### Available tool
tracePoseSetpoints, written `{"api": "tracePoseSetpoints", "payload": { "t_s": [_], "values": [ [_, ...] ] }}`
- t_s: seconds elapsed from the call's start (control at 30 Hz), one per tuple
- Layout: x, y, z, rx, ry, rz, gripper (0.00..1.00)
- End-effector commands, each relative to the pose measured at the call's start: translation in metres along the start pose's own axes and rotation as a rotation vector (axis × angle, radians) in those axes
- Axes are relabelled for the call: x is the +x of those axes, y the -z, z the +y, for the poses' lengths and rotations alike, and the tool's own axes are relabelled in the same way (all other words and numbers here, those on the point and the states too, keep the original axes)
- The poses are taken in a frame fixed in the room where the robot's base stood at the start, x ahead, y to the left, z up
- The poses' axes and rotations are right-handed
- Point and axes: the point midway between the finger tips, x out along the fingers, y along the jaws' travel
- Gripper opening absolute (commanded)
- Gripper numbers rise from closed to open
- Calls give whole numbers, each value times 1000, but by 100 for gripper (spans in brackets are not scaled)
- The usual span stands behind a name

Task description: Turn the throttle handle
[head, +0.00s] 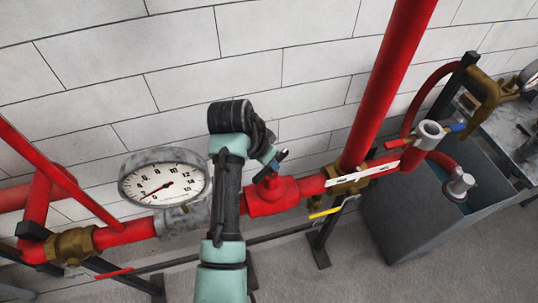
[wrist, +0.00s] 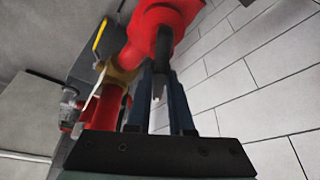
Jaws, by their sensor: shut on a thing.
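The red throttle valve body (head: 272,197) sits on the horizontal red pipe, just right of my arm in the head view. It also fills the top of the wrist view (wrist: 180,14). My gripper (head: 272,168) reaches down to its top from the upper left. In the wrist view my gripper's two dark fingers (wrist: 160,68) point at the valve and close on the dark throttle handle (wrist: 163,42). The handle is mostly hidden by the gripper in the head view, so its angle is unclear.
A round gauge (head: 165,185) stands left of my arm. Right of the valve are a brass valve (head: 347,183) with a pale lever, a yellow lever (head: 325,212), and a vertical red pipe (head: 390,80). A grey tank (head: 410,220) stands farther right. A white block wall is behind.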

Motion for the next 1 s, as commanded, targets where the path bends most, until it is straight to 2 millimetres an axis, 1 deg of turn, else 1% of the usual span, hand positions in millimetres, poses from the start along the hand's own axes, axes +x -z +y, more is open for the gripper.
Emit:
{"api": "tracePoseSetpoints", "payload": {
  "t_s": [0.03, 0.2, 0.4, 0.93, 0.97, 1.0],
  "values": [
    [-3, 2, 1, -29, 12, 2, 0],
    [-2, 1, 1, -117, 49, 1, 0],
    [-2, 2, 1, -179, 76, 3, 0],
    [-1, 1, 0, -203, 88, 3, 0],
    [-1, 1, 0, -203, 87, 3, 22],
    [-1, 1, 0, -203, 87, 3, 29]
  ]
}}
